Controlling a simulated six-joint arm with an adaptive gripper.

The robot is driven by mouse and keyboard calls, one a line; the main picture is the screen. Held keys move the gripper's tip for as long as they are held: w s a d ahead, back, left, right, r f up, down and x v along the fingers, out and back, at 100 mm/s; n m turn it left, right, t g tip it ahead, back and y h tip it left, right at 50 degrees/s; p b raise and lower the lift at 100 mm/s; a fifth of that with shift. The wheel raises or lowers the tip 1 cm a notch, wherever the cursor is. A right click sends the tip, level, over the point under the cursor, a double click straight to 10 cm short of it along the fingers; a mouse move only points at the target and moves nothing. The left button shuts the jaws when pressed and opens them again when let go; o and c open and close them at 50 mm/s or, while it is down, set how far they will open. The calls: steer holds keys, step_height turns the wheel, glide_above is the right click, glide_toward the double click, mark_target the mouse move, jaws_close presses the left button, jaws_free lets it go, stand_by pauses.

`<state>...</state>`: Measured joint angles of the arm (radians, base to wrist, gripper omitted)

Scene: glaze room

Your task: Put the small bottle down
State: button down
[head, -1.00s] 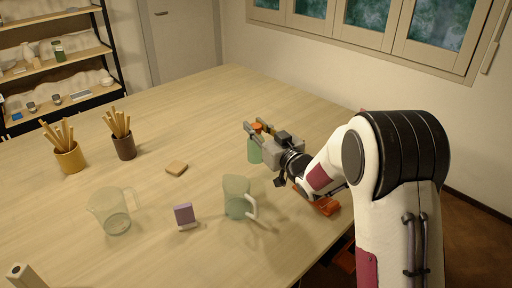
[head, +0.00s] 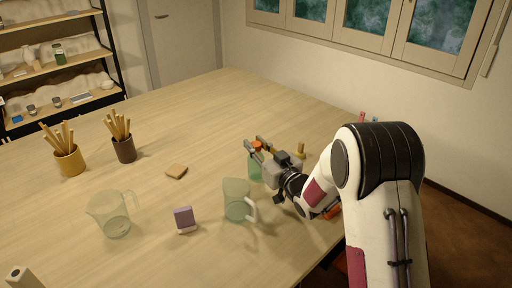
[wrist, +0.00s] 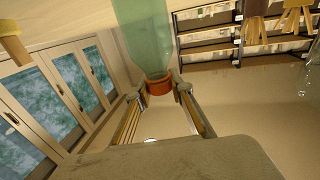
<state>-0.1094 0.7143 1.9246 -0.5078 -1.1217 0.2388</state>
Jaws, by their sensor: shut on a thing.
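The small bottle is translucent green (head: 255,169) with an orange cap (head: 257,146). My gripper (head: 256,145) is shut on it at the cap. In the wrist view the two fingertips (wrist: 161,84) press on both sides of the orange cap (wrist: 158,87), and the green body (wrist: 147,38) extends beyond them. In the head view the bottle hangs upright below the fingers, over the right part of the wooden table (head: 215,120). I cannot tell whether its base touches the table.
A glass pitcher (head: 238,200) stands close in front of the bottle. The table behind the bottle is clear.

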steer(key=shift+f, duration=0.5)
steer(key=c, duration=1.8)
jaws_free()
steer(key=shift+d+r, duration=0.1)
steer(key=shift+r, duration=0.05)
steer(key=shift+v, duration=5.95)
